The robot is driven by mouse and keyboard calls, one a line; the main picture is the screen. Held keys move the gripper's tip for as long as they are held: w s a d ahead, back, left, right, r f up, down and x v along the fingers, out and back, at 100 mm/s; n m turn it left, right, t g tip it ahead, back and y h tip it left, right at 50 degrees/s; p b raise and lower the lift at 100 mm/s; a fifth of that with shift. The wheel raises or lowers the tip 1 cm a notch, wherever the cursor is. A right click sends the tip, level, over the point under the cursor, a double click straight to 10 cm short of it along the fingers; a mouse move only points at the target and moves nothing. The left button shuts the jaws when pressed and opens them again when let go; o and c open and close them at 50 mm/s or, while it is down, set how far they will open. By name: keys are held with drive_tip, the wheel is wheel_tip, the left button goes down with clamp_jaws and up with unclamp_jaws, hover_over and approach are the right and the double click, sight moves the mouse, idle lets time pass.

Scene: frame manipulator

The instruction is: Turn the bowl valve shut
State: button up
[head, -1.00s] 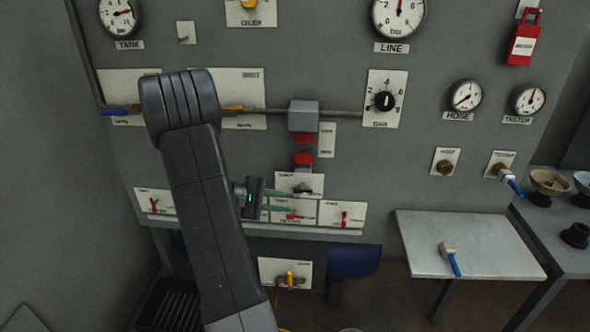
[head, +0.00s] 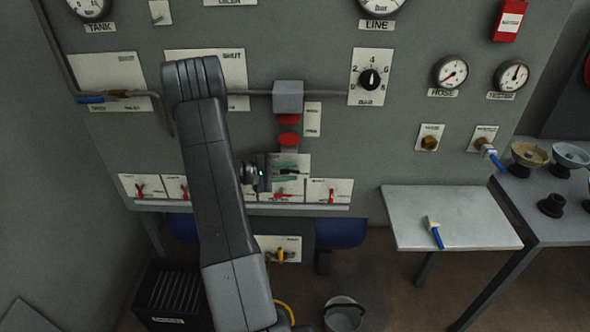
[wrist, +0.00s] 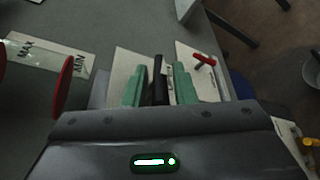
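The valve I take to be the bowl valve is a black lever (head: 292,172) on a white plate below the red-capped bowl unit (head: 289,139). My gripper (head: 284,170) is in front of this plate, reaching in from the left. In the wrist view the black lever (wrist: 160,80) stands between my two green fingers (wrist: 158,86). The fingers are apart, with narrow gaps beside the lever, so they look open around it. The valve's plate is partly hidden by my fingers. A red bowl cap (wrist: 63,87) is close on the left in the wrist view.
Several red-handled valves are on plates along the row below, one (head: 331,196) right of my gripper. A ledge (head: 250,206) runs under them. A yellow-handled valve (head: 280,255) is lower down. A side table (head: 455,213) with a brush (head: 434,232) stands to the right.

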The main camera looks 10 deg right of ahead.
drive_tip(key=shift+x, duration=1.25)
clamp_jaws()
